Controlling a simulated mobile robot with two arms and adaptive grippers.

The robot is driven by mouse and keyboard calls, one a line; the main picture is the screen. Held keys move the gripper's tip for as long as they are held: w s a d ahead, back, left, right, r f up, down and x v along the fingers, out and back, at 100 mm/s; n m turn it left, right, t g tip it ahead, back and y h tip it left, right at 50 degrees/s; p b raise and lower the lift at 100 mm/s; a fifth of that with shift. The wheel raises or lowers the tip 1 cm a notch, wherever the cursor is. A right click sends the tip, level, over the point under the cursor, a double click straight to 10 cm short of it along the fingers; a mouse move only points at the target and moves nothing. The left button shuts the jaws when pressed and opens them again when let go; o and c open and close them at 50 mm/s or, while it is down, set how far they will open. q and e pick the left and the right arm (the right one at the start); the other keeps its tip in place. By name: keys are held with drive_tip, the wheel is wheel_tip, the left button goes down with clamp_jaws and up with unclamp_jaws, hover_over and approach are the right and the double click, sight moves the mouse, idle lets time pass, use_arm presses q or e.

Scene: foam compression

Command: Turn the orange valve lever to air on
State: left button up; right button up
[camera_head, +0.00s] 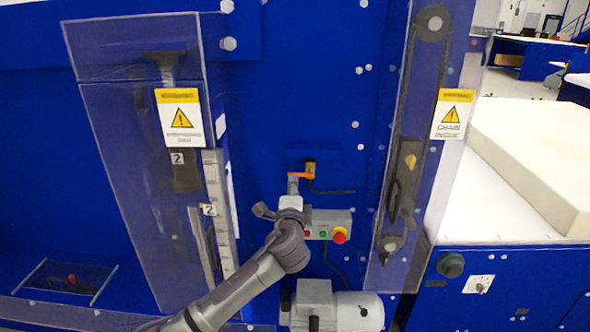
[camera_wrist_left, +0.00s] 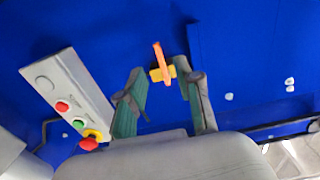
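The orange valve lever (camera_head: 300,175) is on the blue machine wall, in front of a small brass-coloured valve body (camera_head: 310,164). In the left wrist view the lever (camera_wrist_left: 162,62) stands upright in the picture on its yellow valve body (camera_wrist_left: 161,74). My left gripper (camera_head: 293,186) is just below the lever in the head view. In the left wrist view my left gripper (camera_wrist_left: 160,80) is open, with its two fingers apart and the valve showing between their tips. I cannot tell whether a finger touches the valve. My right gripper is not in view.
A grey control box (camera_head: 328,221) with red and green buttons sits just below the valve; it also shows in the left wrist view (camera_wrist_left: 68,88). Clear guards (camera_head: 140,190) stand left and right. A motor (camera_head: 340,308) is below. A foam block (camera_head: 535,150) lies at right.

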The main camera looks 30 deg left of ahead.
use_arm(q)
drive_tip(key=p+x, duration=0.2)
drive_tip(key=x, duration=0.5)
drive_tip(key=shift+w+a, duration=0.1)
drive_tip(key=shift+w, duration=0.2)
clamp_jaws()
